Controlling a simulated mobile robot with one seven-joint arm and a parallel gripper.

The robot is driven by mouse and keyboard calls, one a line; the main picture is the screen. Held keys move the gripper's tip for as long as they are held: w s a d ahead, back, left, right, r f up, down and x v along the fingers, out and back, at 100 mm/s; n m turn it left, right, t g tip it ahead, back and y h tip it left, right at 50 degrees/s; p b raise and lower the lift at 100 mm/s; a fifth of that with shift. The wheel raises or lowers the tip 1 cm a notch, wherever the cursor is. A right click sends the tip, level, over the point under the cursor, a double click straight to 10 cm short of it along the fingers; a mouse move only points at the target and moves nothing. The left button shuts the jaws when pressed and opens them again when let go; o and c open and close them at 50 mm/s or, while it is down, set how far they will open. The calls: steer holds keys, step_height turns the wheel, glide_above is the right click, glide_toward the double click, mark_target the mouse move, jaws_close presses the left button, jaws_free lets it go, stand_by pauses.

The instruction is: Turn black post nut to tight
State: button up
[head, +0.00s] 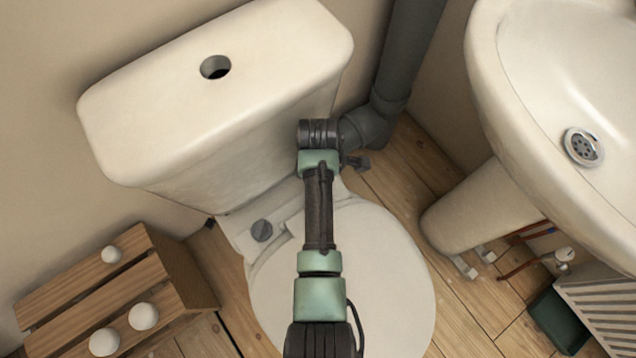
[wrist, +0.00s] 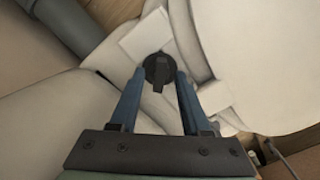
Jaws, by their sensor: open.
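The black post nut (wrist: 158,68) shows in the wrist view as a round dark knob with a tab pointing toward my gripper. It sits on a pale flat plate at the toilet. My gripper (wrist: 160,78) is open, its two blue fingers on either side of the nut. I cannot tell whether the fingertips touch it. In the head view my arm covers that spot, and only a small dark part of my gripper (head: 356,162) shows beside the arm. A dark grey round knob (head: 262,231) sits on the left side of the toilet seat hinge.
The toilet cistern (head: 215,110) stands behind the closed seat lid (head: 385,270). A grey waste pipe (head: 405,60) runs down at the back. A washbasin (head: 500,60) is at the right. A wooden slatted crate (head: 180,265) with white round knobs is at the lower left.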

jaws_close()
steer(key=shift+r+m+p, duration=0.1)
steer(key=shift+m+p, duration=0.4)
steer(key=shift+s+r+m+p, duration=0.1)
steer(key=shift+m+p, duration=0.9)
steer(key=m+p, duration=0.3)
steer(key=m, duration=0.2)
steer(key=m+p, duration=0.1)
steer(key=m, duration=0.4)
steer(key=shift+m+p, duration=0.4)
steer(key=m, duration=0.4)
steer(key=shift+f+p, duration=0.25)
steer(key=shift+p, duration=0.1)
